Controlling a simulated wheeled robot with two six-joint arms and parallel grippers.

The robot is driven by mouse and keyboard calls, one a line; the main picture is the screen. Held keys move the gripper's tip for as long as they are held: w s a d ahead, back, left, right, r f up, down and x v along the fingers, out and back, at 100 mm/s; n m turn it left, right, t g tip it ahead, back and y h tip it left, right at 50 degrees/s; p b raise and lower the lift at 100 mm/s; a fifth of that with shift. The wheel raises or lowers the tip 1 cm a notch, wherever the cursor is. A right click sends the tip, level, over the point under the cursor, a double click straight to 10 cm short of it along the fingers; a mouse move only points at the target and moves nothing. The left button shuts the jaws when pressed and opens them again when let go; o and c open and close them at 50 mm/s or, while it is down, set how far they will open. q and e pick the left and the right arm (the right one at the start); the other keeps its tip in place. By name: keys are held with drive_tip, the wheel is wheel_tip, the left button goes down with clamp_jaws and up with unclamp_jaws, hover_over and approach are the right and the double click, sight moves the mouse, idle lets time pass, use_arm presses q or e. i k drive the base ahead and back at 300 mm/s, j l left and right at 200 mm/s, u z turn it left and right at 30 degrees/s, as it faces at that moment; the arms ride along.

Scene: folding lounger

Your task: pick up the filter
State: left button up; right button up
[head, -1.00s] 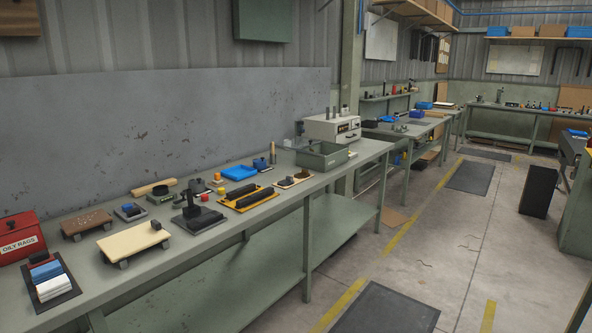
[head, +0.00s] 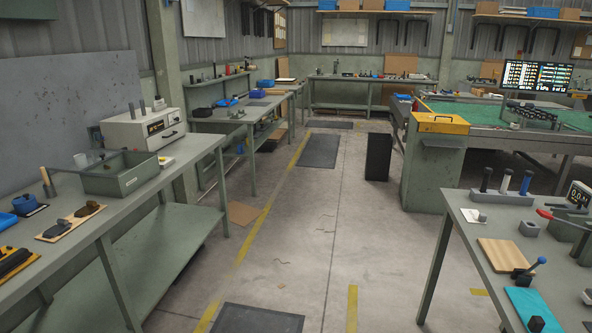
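I cannot make out which object is the filter; several small items on the benches are too small to tell. The left bench (head: 170,215) holds a grey-green open bin (head: 122,178), a wooden board with dark lumps (head: 70,222) and a blue item (head: 25,204). The right bench (head: 452,262) holds a wooden block (head: 497,253), a cyan mat (head: 530,305) and a rack with upright handles (head: 503,190). Neither of my grippers is in view.
A white instrument box (head: 145,128) stands behind the bin. A black bin (head: 378,157) stands beside a green-topped machine table (head: 480,118).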

sight(159, 101)
drive_tip(key=i+l+z, duration=0.1)
drive_tip(key=i, duration=1.6)
drive_tip(key=i+u, duration=0.1)
drive_tip(key=i, duration=0.45)
drive_tip(key=i+l+u, duration=0.15)
drive_tip(key=i, duration=0.45)
drive_tip(key=i+l+u, duration=0.1)
drive_tip(key=i, duration=0.45)
